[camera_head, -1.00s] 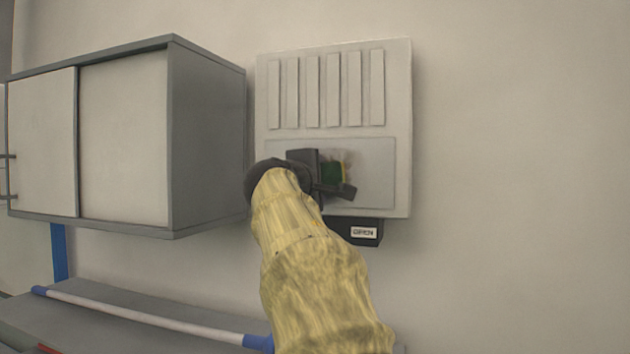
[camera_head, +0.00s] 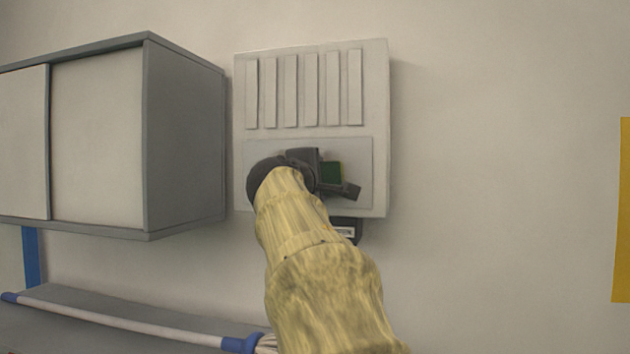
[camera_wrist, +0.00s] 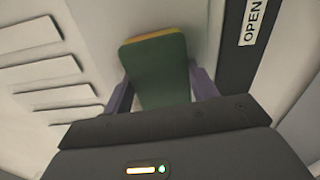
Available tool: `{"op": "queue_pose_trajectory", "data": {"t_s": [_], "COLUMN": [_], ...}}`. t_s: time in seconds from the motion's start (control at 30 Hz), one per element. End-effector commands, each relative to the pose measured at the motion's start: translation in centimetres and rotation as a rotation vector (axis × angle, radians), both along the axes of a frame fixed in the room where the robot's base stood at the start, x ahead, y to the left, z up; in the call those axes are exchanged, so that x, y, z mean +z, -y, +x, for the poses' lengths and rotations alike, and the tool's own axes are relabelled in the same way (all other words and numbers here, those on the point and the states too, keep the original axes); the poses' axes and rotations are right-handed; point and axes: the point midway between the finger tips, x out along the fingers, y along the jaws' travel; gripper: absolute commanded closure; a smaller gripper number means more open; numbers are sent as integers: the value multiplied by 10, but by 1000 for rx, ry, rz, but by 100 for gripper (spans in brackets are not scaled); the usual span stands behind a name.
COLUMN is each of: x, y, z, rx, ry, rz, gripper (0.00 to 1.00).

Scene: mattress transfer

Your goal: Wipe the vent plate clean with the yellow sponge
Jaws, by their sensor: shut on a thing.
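The vent plate (camera_head: 360,150) is a pale flat panel below the raised slats of a light wall box. No smudge shows on its visible part; my arm and gripper cover much of it. My gripper (camera_head: 331,177) is in front of the plate's right half, shut on the sponge (camera_head: 333,172). The sponge has a green face and a thin yellow layer at its edge. In the wrist view the sponge (camera_wrist: 162,75) sits between the two fingers, its far end at the pale panel. I cannot tell whether it touches.
A grey cabinet (camera_head: 185,140) with pale doors hangs left of the wall box (camera_head: 310,55). A black part labelled OPEN (camera_wrist: 246,35) is under the box. A blue-ended pole (camera_head: 120,320) lies on a grey surface below. The wall to the right is clear up to a yellow strip (camera_head: 622,210).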

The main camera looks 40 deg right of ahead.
Motion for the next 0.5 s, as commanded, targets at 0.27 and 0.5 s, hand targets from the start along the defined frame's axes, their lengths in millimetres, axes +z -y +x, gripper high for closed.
{"op": "queue_pose_trajectory", "data": {"t_s": [0.27,0.5], "x": [-1,0], "y": [11,20], "z": [-17,-30], "rx": [-3,-3], "ry": [0,0], "rz": [1,1], "gripper": [60,60]}}
